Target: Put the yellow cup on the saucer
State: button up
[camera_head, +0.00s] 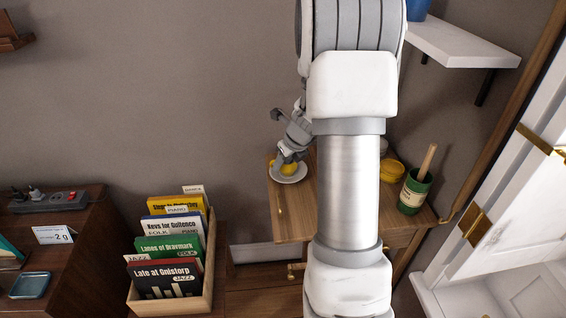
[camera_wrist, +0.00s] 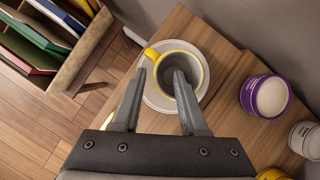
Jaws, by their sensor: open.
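The yellow cup (camera_wrist: 194,52) has a grey inside and a yellow handle. It appears upright within the rim of the white saucer (camera_wrist: 204,34) on the wooden table (camera_wrist: 228,117). In the head view, the cup (camera_head: 288,167) and saucer (camera_head: 296,178) are at the table's left end, partly hidden by my gripper (camera_head: 287,156). In the wrist view, my gripper (camera_wrist: 160,72) is open. Its right fingertip overlaps the cup's mouth and its left fingertip is beside the handle. The cup's near left wall shows between them; I cannot tell whether they touch it.
A purple tub (camera_wrist: 252,94) and a white container (camera_wrist: 304,141) stand right of the saucer. A green pot (camera_head: 413,194) with a wooden stick is at the table's right. A record crate (camera_head: 207,280) is at left; a white shelf (camera_head: 463,46) is above right.

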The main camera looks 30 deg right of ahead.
jog(key=p+v, duration=0.3)
jog(key=v, duration=0.7)
jog(key=shift+s+r+p, duration=0.25)
jog(key=shift+r+p, duration=0.1)
jog(key=shift+p, duration=0.05)
jog(key=s+a+r+n+y, duration=0.1)
jog(key=s+a+r+n, duration=0.2)
jog(key=a+r+n, duration=0.35)
jog(key=s+a+r+n, duration=0.3)
jog(key=a+r+n, duration=0.1)
jog(key=a+n, duration=0.55)
jog(key=s+a+r+n+h, duration=0.1)
jog(key=s+a+r+n, duration=0.15)
jog(key=s+n, duration=0.55)
jog(key=s+a+r+n, duration=0.1)
jog(key=s+a+n, duration=0.35)
jog(key=n, duration=0.55)
notch_tip(320, 180, up, 15)
jog(key=s+p, duration=0.1)
jog(key=p, duration=1.4)
jog(key=shift+d+n, duration=0.15)
jog(key=shift+n, duration=0.25)
